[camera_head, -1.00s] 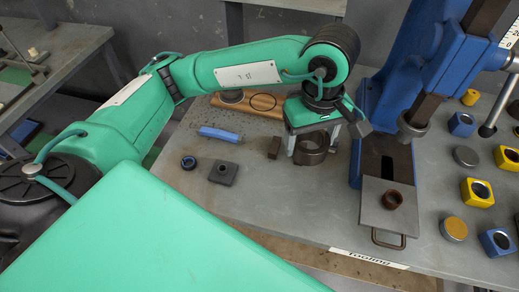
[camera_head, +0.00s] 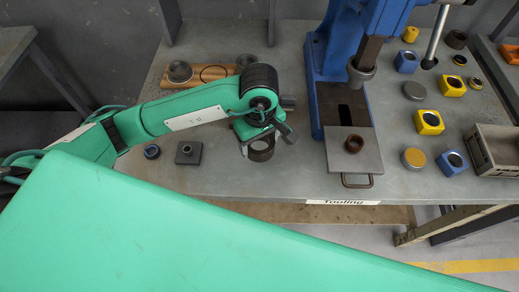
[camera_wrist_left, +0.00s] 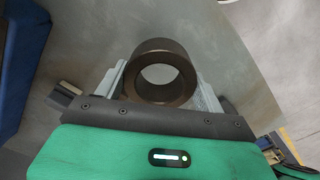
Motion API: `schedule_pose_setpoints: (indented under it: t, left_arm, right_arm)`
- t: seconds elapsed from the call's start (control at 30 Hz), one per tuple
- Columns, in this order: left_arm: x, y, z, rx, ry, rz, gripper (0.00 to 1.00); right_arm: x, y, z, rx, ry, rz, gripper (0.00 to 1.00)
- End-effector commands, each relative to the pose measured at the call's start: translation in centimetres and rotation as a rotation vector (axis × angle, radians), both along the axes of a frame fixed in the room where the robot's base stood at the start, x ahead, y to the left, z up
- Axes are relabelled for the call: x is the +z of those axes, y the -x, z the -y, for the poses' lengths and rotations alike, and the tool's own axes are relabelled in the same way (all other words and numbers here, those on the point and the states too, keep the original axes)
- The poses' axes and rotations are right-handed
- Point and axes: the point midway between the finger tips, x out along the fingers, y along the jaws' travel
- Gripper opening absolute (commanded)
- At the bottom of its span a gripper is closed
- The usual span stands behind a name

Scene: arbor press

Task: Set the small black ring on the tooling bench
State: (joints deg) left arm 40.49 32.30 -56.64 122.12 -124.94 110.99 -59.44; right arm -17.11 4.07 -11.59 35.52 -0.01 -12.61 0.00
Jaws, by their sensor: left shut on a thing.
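My left gripper (camera_head: 259,149) is shut on a thick dark ring (camera_head: 261,155) over the front part of the grey bench (camera_head: 225,181). In the left wrist view (camera_wrist_left: 162,95) the ring (camera_wrist_left: 153,46) sits between the two fingers, its hole facing the camera. I cannot tell whether its underside touches the bench. A smaller black ring with a blue inner edge (camera_head: 152,151) lies on the bench to the left. The bench carries a "Tooling" label (camera_head: 343,202) on its front edge. My right gripper is not in view.
A dark square block with a round boss (camera_head: 189,152) lies left of the gripper. The blue arbor press (camera_head: 323,85) stands to the right, with a small brown ring (camera_head: 354,144) on its plate (camera_head: 367,157). Yellow and blue blocks, discs and a grey crate (camera_head: 499,150) fill the right side.

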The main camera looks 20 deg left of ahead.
Motion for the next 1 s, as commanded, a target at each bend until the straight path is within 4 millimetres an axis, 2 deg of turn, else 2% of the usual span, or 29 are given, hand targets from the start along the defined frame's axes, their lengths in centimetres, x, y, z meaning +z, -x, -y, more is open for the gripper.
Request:
schedule_pose_setpoints:
  t: [0.1, 0.33, 0.53, 0.93, 0.97, 1.0]
  left_arm:
    - [-1.3, 0.0, 0.0, 0.002, 0.002, -0.001, 0.31]
    - [-2.9, 0.0, 0.0, 0.0, 0.001, -0.001, 0.31]
    - [-5.5, 0.0, 0.0, 0.001, 0.001, -0.001, 0.31]
    - [-6.1, -0.1, 0.0, 0.0, 0.001, 0.003, 0.31]
    - [-6.0, 0.0, 0.0, 0.0, 0.0, 0.001, 0.76]
    - [-6.0, 0.0, 0.0, 0.0, 0.0, 0.001, 0.84]
  right_arm:
    - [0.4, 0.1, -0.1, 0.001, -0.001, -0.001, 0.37]
    - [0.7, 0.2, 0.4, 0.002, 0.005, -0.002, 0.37]
    - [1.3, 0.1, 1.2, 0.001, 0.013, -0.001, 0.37]
    - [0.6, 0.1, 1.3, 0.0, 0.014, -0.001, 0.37]
    - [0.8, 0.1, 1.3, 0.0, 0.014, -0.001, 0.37]
    - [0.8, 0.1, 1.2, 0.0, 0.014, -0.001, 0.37]
